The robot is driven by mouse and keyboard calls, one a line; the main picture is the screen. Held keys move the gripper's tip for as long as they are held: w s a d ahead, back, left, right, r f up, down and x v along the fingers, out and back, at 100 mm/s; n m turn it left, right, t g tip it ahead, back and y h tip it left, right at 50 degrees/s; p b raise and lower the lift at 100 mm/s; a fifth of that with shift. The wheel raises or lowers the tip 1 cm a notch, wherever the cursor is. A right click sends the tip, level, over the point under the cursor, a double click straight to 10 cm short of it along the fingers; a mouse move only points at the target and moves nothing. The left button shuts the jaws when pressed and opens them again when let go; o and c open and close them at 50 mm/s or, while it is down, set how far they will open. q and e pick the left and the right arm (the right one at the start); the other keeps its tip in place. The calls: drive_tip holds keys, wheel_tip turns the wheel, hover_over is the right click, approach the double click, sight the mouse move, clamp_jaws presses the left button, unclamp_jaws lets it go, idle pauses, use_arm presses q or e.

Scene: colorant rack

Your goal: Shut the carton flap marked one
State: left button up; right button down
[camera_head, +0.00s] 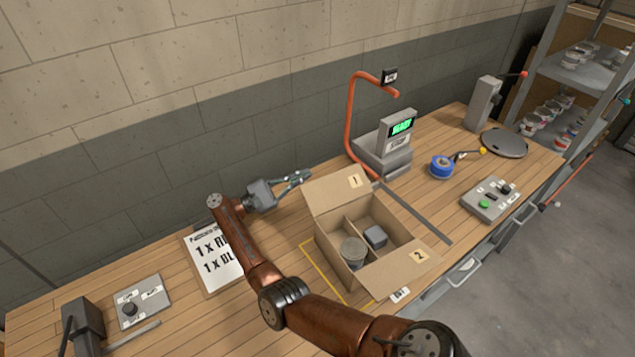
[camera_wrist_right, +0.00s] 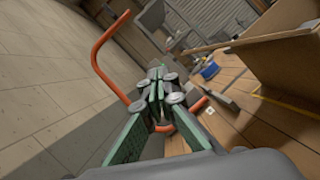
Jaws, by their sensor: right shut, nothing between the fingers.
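An open cardboard carton (camera_head: 333,248) stands on the bench, with a divider inside. Its flap marked one (camera_head: 337,192) stands raised at the back, and the flap marked two (camera_head: 406,268) is folded outward at the front. A round grey can (camera_head: 353,251) and a dark grey block (camera_head: 375,236) sit in separate compartments. My right gripper (camera_head: 300,177) is shut and empty, just behind and left of flap one, apart from it as far as I can see. In the right wrist view, the shut fingers (camera_wrist_right: 159,88) point past the carton (camera_wrist_right: 285,68) at right. My left gripper is out of view.
A scale with a green display (camera_head: 402,126) and an orange bent pipe (camera_head: 351,120) stand behind the carton. A printed sheet (camera_head: 212,262) lies left, under my arm. A blue tape roll (camera_head: 441,166) and button box (camera_head: 490,199) are at right.

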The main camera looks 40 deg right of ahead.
sight(328, 177)
wheel_tip(328, 177, down, 3)
drive_tip(key=s+a+y, duration=0.1)
drive_tip(key=a, duration=0.1)
drive_tip(key=shift+m, duration=0.4)
drive_tip(key=p+x, duration=0.1)
drive_tip(key=x, duration=0.3)
drive_tip(key=p+x, duration=0.2)
drive_tip(key=x, duration=0.2)
drive_tip(key=shift+s+p, duration=0.3)
drive_tip(key=shift+s+d, duration=0.15)
drive_tip(key=shift+d, duration=0.4)
